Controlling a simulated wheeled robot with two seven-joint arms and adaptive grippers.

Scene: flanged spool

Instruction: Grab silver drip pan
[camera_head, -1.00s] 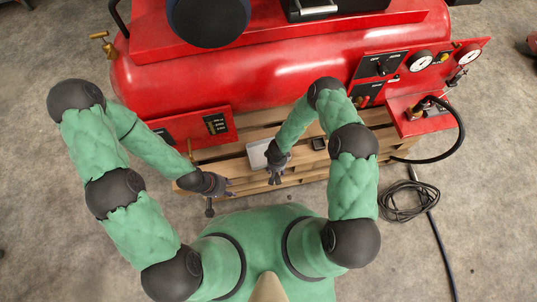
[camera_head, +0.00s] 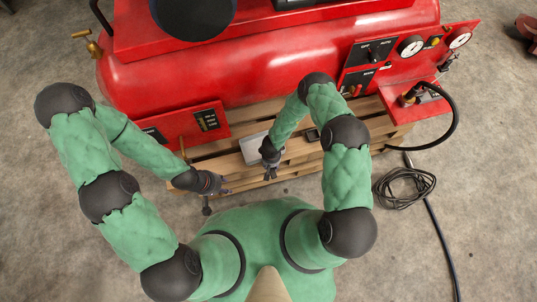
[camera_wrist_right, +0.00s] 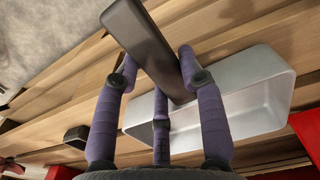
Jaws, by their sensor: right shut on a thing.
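The silver drip pan (camera_head: 252,149) is a shallow metal tray on the wooden pallet in front of the red compressor. In the right wrist view the pan (camera_wrist_right: 258,102) lies beyond the fingers, its open inside facing me, partly hidden by the right finger. My right gripper (camera_head: 270,172) is just in front of the pan in the head view. In the wrist view its purple fingers (camera_wrist_right: 158,72) are shut on a dark grey bar (camera_wrist_right: 146,38), which overlaps the pan's edge in the picture. My left gripper (camera_head: 225,187) hangs at the pallet's left front; its opening is too small to judge.
A black hose coil (camera_head: 405,187) lies on the floor at right. The floor in front is clear.

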